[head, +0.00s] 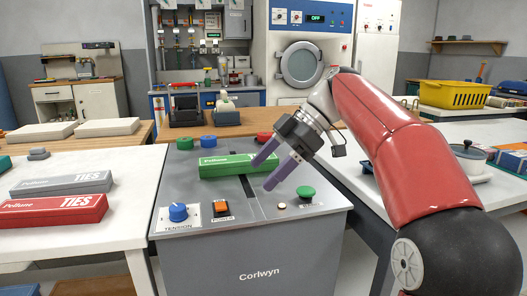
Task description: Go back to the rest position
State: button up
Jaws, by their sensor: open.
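My gripper (264,168) has two purple fingers and is open. It reaches in from the right over the grey machine (263,247) marked Corlwyn. A green box (225,167) marked Pellune lies on the machine's top, left of and partly behind the fingers. One finger overlaps the box's right end in this view. I cannot tell whether they touch. My red arm crosses the right side of the picture.
The machine top carries a blue knob (178,212), an orange switch (221,208) and a green button (305,192). Grey (63,179) and red (55,209) TIES boxes lie on the left table. A yellow basket (455,95) and a pot (468,152) stand at right.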

jog(key=s+d+f+m+t+h, duration=0.4)
jog(key=s+d+f+m, duration=0.3)
jog(key=s+f+m, duration=0.3)
jog(key=s+d+f+m+t+h, duration=0.3)
jog(key=s+d+f+m, duration=0.4)
jog(key=s+f+m, duration=0.3)
jog(key=shift+s+d+f+m+t+h, duration=0.2)
jog(key=shift+s+f+m+t+h, duration=0.2)
jog(key=shift+s+f+h, duration=0.5)
jog(key=shift+c, duration=0.4)
